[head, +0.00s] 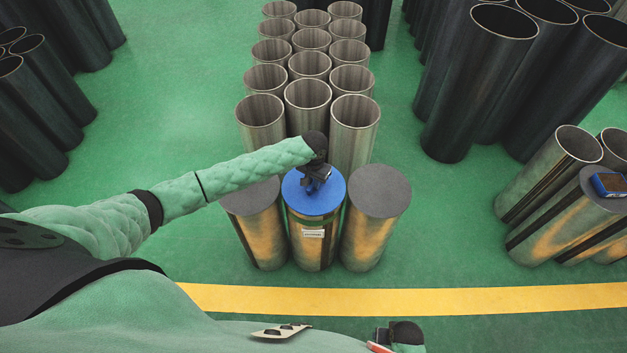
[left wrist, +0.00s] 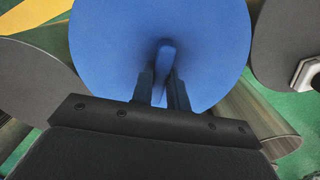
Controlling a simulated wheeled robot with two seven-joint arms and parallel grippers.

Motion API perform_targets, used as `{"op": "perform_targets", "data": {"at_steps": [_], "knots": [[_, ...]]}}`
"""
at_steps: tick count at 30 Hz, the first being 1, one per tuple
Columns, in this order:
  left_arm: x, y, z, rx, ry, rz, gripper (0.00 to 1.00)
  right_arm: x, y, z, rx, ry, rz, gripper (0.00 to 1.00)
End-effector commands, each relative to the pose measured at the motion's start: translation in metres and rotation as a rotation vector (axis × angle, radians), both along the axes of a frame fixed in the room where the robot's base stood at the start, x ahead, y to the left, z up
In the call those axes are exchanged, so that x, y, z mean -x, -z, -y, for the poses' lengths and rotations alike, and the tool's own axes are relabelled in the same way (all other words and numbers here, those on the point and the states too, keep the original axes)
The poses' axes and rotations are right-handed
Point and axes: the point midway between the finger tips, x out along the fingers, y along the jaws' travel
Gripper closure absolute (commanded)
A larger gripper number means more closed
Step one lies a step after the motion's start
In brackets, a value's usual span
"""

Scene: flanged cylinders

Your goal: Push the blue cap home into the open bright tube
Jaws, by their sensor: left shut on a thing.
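The blue cap (head: 300,205) is a round disc over the middle tube (head: 312,257) of the front row. This tube is bright metal with a white label and a dark green band near its top. My left gripper (head: 316,186) is above the cap. In the left wrist view, its fingers (left wrist: 164,88) are shut on a small upright blue grip at the middle of the cap (left wrist: 110,45). The cap hides the tube's mouth, and I cannot tell how deep it sits. What seems to be my right gripper (head: 382,338) shows small at the bottom edge, its jaws unclear.
Grey-capped tubes stand close on the left (head: 253,197) and right (head: 376,192). Several open metal tubes (head: 308,94) stand behind. Dark tubes (head: 470,80) and a small blue device (head: 609,185) are at right. Green floor and a yellow line (head: 480,301) are clear in front.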

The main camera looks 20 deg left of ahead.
Motion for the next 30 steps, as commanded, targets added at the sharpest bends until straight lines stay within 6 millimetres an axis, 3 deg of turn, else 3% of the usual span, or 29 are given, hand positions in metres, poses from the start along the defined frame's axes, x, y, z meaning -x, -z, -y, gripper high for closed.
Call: {"op": "perform_targets", "data": {"at_steps": [14, 15, 18, 30], "knots": [[-0.0001, 0.0096, 0.0, -0.001, 0.0, 0.0, 1.0, 0.0, 0.0006, 0.0, 0.0, 0.0, 0.0, 0.33], [-0.0003, 0.009, 0.0, -0.001, 0.0, 0.0, 0.76, 0.0001, 0.0004, 0.0, 0.0, 0.0, 0.0, 0.33], [-0.0002, 0.009, 0.0, -0.001, 0.0, 0.0, 0.59, 0.0, 0.0005, 0.0, 0.0, 0.0, 0.0, 0.33], [-0.0004, 0.0024, 0.0, 0.0, 0.0, 0.001, 0.59, 0.0, 0.0039, 0.0, 0.0, 0.0, 0.0, 0.33]]}}
